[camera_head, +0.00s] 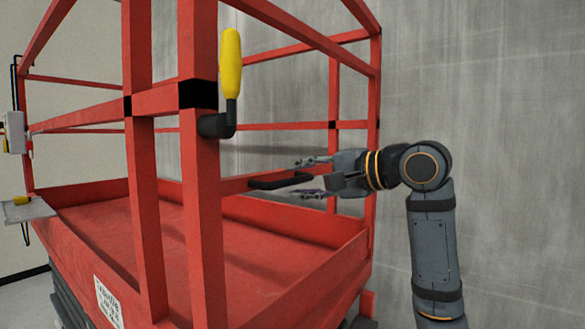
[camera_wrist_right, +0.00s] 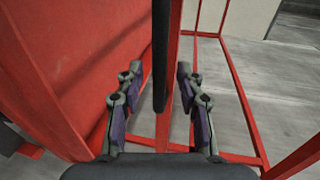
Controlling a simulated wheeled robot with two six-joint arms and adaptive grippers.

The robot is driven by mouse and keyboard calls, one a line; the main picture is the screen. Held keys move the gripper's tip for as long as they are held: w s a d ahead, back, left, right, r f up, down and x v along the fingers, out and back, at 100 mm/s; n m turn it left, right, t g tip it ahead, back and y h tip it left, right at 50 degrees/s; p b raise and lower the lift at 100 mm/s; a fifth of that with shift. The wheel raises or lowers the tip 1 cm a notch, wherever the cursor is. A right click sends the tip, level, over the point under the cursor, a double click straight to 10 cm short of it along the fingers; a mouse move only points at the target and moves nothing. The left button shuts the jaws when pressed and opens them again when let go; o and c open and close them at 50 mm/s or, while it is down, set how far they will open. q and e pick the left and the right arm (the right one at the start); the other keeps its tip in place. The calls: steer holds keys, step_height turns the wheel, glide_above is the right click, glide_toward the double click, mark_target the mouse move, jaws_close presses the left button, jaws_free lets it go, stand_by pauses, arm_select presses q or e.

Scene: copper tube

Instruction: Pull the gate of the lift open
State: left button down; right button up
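The red lift (camera_head: 110,225) fills the left and middle of the head view, with red posts and rails above its platform. A black bar handle (camera_head: 272,183) sits on a red rail at the lift's right end, where the gate seems to be. The gate's exact outline is hard to tell from the other rails. My right gripper (camera_head: 309,178) reaches in from the right with its fingers spread above and below the handle. In the right wrist view the handle (camera_wrist_right: 160,55) lies between the two open fingers, with gaps at both sides. My left gripper is out of view.
A yellow-gripped lever (camera_head: 231,65) on a black bracket stands out from the near corner post, left of my right gripper. A grey wall (camera_head: 510,120) stands behind the lift. A grey control box (camera_head: 15,132) hangs at the far left.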

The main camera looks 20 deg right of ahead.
steer(key=shift+p+x, duration=0.3)
steer(key=shift+x, duration=0.65)
steer(key=shift+w, duration=0.1)
steer(key=shift+d, duration=0.15)
steer(key=shift+c, duration=0.4)
jaws_close()
